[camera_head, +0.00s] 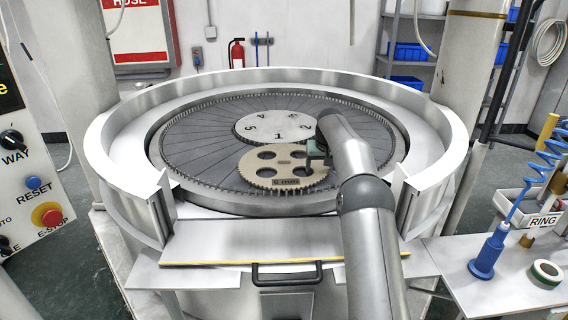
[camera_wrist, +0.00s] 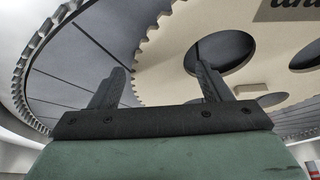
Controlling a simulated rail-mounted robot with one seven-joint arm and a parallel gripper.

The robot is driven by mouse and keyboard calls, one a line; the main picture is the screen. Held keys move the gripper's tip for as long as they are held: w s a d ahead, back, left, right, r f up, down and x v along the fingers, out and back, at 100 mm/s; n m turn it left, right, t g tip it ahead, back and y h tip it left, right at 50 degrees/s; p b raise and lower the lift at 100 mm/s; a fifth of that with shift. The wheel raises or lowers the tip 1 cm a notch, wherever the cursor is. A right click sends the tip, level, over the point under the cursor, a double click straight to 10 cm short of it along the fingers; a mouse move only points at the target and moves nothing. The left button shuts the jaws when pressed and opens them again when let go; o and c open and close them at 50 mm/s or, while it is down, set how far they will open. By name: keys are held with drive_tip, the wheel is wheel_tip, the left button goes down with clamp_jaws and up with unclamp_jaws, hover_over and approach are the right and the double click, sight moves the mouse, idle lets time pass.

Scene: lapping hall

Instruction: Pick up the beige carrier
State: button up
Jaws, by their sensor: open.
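The beige carrier (camera_head: 282,163) is a flat toothed disc with several round holes and a dark label. It lies on the dark, grooved lapping plate (camera_head: 195,150), near its front edge. My gripper (camera_head: 318,154) is at the carrier's right edge in the head view, partly hidden by my arm. In the wrist view my gripper (camera_wrist: 160,72) is open, with its two fingers apart. The left finger lies outside the toothed rim of the carrier (camera_wrist: 172,72), and the right finger overlaps a hole. Whether either finger touches the carrier cannot be told.
A grey numbered disc (camera_head: 258,128) lies on the plate behind the carrier. A raised metal wall (camera_head: 115,150) rings the plate, with a gap at the front above a tray with a handle (camera_head: 286,277). A side table (camera_head: 490,290) stands at right.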

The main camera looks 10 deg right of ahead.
drive_tip(key=c, duration=1.3)
drive_tip(key=shift+r, duration=0.1)
drive_tip(key=shift+c, duration=0.9)
drive_tip(key=shift+r, duration=0.1)
